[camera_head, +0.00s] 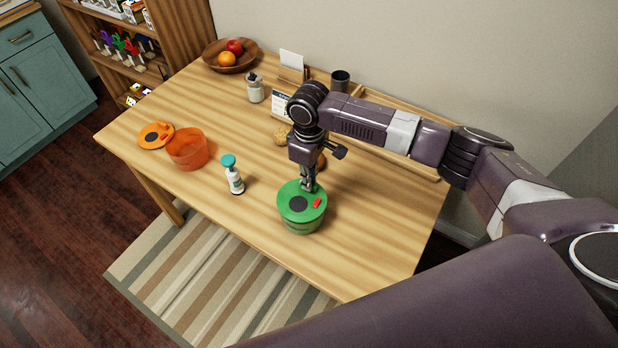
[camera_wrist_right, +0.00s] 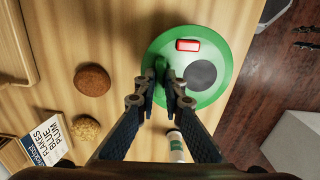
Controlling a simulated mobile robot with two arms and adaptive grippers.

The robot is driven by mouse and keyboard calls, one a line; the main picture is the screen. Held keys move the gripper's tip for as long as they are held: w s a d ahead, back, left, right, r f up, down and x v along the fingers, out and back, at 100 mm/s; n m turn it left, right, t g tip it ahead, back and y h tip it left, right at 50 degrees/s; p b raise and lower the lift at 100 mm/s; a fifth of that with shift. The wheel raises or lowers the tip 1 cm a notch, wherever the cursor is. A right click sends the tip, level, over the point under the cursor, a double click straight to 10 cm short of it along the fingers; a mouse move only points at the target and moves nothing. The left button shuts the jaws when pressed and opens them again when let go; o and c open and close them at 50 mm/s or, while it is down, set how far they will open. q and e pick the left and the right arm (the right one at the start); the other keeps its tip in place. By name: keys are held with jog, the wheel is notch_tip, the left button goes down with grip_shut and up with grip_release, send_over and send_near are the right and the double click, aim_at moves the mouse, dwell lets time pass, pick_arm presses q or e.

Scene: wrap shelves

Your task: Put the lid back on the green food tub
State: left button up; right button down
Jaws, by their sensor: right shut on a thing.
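The green lid (camera_head: 299,204), with a dark disc and a red tab, sits over the green food tub (camera_head: 302,228) near the table's front edge. It also shows large in the right wrist view (camera_wrist_right: 220,92). My left gripper is not in view.
A round brown item (camera_wrist_right: 92,80) and a tan one (camera_wrist_right: 85,127) lie behind. A fruit bowl (camera_head: 218,65) stands at the back.

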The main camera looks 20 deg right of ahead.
jog(key=shift+f+p, duration=0.2)
jog(key=shift+p, duration=0.65)
dwell(0.9)
dwell(0.3)
jog(key=c, duration=2)
grip_release()
jog(key=shift+o, duration=0.3)
jog(key=o, duration=0.5)
jog(key=shift+r, duration=0.1)
notch_tip(320, 180, up, 7)
jog(key=p, duration=0.7)
jog(key=shift+p, duration=0.4)
